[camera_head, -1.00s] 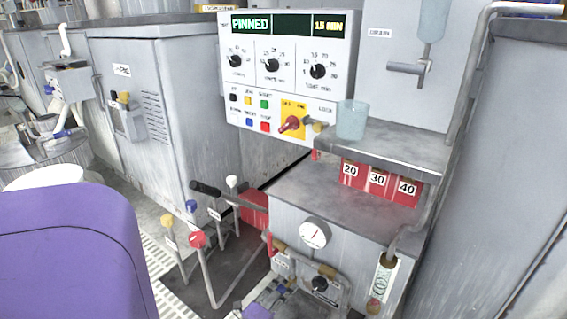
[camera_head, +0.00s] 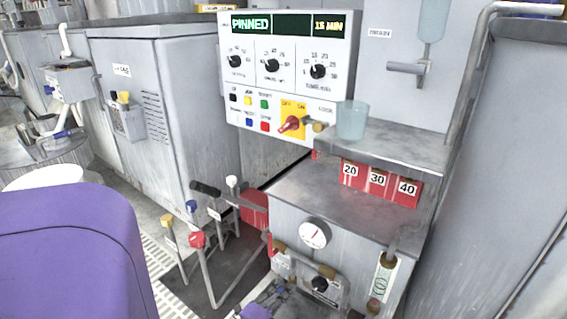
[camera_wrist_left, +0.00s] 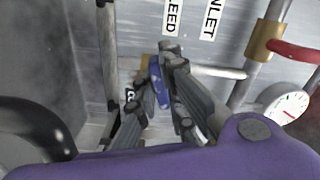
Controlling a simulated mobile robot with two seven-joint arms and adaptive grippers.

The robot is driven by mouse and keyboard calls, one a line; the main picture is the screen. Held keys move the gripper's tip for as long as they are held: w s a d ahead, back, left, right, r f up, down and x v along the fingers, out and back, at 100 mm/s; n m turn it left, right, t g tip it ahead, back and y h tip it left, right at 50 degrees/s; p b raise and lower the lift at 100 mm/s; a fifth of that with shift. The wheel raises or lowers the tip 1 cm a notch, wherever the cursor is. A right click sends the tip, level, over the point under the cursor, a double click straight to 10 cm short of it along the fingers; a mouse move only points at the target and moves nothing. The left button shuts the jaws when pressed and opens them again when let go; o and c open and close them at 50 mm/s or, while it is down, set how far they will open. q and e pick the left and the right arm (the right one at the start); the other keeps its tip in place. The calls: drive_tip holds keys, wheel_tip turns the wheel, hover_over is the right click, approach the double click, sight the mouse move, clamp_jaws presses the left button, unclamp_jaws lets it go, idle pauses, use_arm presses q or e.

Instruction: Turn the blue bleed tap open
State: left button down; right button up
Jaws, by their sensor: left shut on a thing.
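The blue bleed tap (camera_wrist_left: 160,88) shows in the left wrist view, below the BLEED label (camera_wrist_left: 174,18), with a brass part just behind it. My left gripper (camera_wrist_left: 157,74) is shut on the tap, with its dark fingers on both sides of it. The fingers hide part of the tap. In the head view my left gripper (camera_head: 268,299) is small at the bottom edge, in front of the low grey cabinet, and the tap is hard to make out there. My right gripper is not in view.
A round gauge (camera_head: 314,233) sits just above and right of the gripper. A red handle (camera_wrist_left: 296,51) on a brass fitting is near it. Several colored levers (camera_head: 197,240) stand to the left. A control panel (camera_head: 288,75) reads PINNED.

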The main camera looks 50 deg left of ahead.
use_arm(q)
drive_tip(key=n, duration=1.4)
drive_tip(key=shift+s, duration=0.1)
drive_tip(key=shift+n, duration=0.3)
drive_tip(key=c, duration=1.8)
unclamp_jaws()
drive_tip(key=shift+c, duration=0.2)
drive_tip(key=v, duration=1.2)
